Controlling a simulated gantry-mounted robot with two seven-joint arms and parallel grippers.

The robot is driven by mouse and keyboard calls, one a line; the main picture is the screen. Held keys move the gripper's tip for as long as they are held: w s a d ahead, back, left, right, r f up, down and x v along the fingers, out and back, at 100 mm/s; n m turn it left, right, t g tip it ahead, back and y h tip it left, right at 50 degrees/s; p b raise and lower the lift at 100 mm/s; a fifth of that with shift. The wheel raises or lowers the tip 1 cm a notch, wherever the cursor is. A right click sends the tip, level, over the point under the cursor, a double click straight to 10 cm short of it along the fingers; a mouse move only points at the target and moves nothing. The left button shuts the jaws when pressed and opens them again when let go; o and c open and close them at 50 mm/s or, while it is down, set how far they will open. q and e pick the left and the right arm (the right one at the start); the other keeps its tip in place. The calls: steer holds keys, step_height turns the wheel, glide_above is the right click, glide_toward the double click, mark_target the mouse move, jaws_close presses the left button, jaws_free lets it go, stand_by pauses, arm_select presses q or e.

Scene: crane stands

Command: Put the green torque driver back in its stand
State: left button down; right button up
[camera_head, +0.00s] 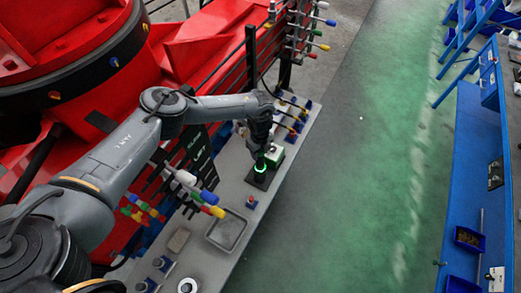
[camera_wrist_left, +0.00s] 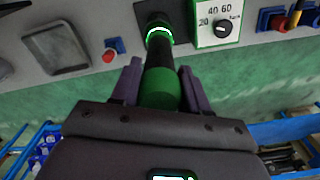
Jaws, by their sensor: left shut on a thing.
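The green torque driver (camera_wrist_left: 162,85) has a green end, a black body and a lit green ring. My left gripper (camera_wrist_left: 160,88) is shut on it, with one finger on each side of the green end. In the head view the driver's lit green ring (camera_head: 260,168) shows just below my left gripper (camera_head: 259,152). The dark square stand (camera_head: 261,180) is on the grey bench directly under the driver. The driver's far end meets the dark stand area at the top of the left wrist view; whether it is seated there I cannot tell. My right gripper is not in view.
A green-and-white dial box (camera_wrist_left: 218,24) sits close beside the driver. A small red button on a blue base (camera_head: 251,202) and a grey tray (camera_head: 227,231) are nearby on the bench. Colored-handled tools (camera_head: 207,199) stick out at the bench's back. The green floor (camera_head: 350,150) is clear.

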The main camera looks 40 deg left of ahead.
arm_select(q)
steer(key=shift+s+a+n, duration=0.15)
steer(key=shift+n, duration=0.15)
stand_by(0.5)
steer(key=shift+a+n+p, duration=0.1)
steer(key=shift+n+p, duration=0.3)
steer(key=shift+p, duration=0.05)
steer(key=shift+a+f+n, duration=0.1)
steer(key=shift+n, duration=0.4)
